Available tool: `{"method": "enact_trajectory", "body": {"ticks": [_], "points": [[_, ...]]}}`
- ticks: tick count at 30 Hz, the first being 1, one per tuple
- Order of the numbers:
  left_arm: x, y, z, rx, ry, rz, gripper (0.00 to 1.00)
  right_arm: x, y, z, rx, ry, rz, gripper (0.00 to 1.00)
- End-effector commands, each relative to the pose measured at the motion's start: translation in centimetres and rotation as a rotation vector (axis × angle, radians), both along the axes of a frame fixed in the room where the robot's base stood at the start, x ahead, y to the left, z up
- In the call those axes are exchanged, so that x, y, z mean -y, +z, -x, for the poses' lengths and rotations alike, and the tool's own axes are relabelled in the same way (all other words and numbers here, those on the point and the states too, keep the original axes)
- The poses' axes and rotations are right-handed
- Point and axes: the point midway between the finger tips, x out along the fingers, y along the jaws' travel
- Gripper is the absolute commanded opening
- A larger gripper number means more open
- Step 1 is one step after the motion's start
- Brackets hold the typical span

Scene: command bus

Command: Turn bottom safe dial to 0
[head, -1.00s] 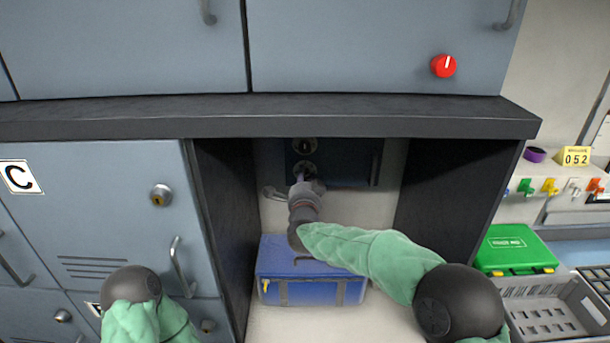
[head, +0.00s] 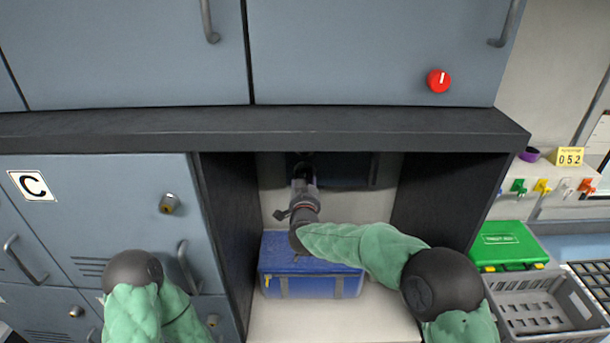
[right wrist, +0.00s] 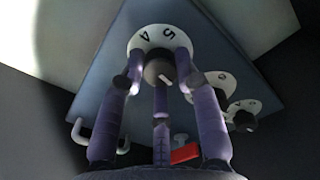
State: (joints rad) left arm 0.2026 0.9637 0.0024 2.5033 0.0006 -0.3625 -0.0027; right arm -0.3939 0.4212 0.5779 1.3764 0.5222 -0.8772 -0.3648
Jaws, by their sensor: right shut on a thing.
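The dark safe (head: 345,168) sits in the shaded recess under the black shelf. My right gripper (head: 304,180) reaches up to its front in the head view. In the right wrist view its purple fingers (right wrist: 160,80) close around the dark knob of a dial (right wrist: 159,71) at one end of a row, which looks like the bottom dial. The knob bears a white mark, and 5 and 4 show on its white ring; the rest of the ring is hidden. Other dials (right wrist: 243,119) show to the right. My left gripper is out of view.
A blue case (head: 310,285) lies below my right forearm. Dark side walls (head: 437,195) and the shelf edge (head: 350,135) enclose the recess. Grey lockers (head: 110,215) stand to the left. A green box (head: 507,247) and a grey crate (head: 548,305) are at right.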

Motion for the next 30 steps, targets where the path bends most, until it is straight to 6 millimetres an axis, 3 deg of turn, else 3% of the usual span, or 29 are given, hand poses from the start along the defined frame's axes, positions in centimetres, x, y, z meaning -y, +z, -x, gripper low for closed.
{"method": "enact_trajectory", "body": {"ticks": [12,27,28,30], "points": [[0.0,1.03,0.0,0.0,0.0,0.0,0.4,-0.11,-0.41,0.07,-0.006,0.003,0.168,0.0],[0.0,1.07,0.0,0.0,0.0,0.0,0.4,-0.1,-0.57,0.09,-0.009,0.004,0.184,0.0],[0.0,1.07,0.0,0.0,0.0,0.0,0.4,-0.11,-0.58,0.09,-0.009,0.004,0.184,0.38],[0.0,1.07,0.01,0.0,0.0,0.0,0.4,-0.1,-0.56,0.08,-0.008,0.004,0.184,0.56]]}}
